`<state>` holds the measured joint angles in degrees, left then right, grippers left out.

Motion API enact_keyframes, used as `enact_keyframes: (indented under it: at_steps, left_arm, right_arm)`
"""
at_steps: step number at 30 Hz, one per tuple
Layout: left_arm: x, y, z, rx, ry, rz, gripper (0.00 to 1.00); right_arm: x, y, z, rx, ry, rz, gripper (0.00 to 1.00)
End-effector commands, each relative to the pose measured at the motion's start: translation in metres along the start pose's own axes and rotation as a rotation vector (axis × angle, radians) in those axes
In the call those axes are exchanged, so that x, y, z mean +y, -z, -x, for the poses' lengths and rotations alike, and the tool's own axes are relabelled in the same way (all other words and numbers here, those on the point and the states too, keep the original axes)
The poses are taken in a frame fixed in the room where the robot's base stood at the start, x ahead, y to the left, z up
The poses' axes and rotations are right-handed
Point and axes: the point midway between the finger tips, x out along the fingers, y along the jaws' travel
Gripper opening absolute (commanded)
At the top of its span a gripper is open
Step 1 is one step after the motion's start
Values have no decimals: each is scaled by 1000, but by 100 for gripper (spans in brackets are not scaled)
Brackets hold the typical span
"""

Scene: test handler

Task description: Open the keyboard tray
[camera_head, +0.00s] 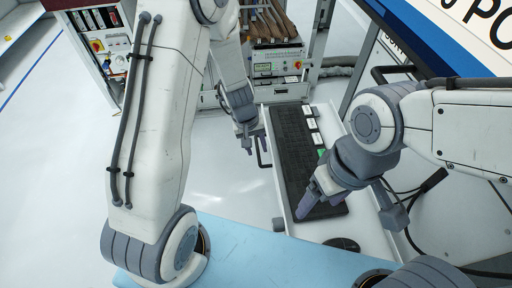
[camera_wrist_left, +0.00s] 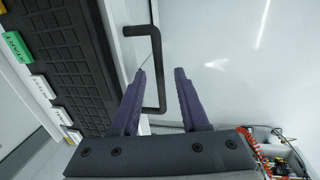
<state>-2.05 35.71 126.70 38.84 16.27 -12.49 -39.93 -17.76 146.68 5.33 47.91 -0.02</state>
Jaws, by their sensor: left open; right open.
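The white keyboard tray (camera_head: 279,182) carries a long black keyboard (camera_head: 303,150), with its long side running away from me in the head view. A black bar handle (camera_head: 263,152) sticks out from the tray's left edge. My left gripper (camera_head: 254,138) is open near the handle's far end. In the left wrist view, the black handle (camera_wrist_left: 157,62) runs between the two purple fingers of the left gripper (camera_wrist_left: 161,72), which are apart; whether they touch it I cannot tell. My right gripper (camera_head: 350,206) is open, above the near end of the keyboard, and hides part of it.
A black mouse (camera_head: 343,244) lies at the tray's near end. Several small labels (camera_head: 312,124) line the keyboard's right side. The white floor left of the tray is clear.

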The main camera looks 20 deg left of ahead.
Motion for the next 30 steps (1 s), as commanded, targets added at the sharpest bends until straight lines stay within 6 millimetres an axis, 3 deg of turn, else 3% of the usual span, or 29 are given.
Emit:
enact_keyframes:
  at_steps: [5,6,9,10,30]
  left_arm:
    - [0,0,0,0,0,0,45]
    - [0,0,0,0,0,0,41]
    - [0,0,0,0,0,0,3]
    - [0,0,0,0,0,0,0]
    - [0,0,1,-1,0,0,0]
  right_arm:
    - [0,0,0,0,0,0,77]
    - [0,0,0,0,0,0,77]
    - [0,0,0,0,0,0,77]
    - [0,0,0,0,0,0,77]
    - [0,0,0,0,0,0,77]
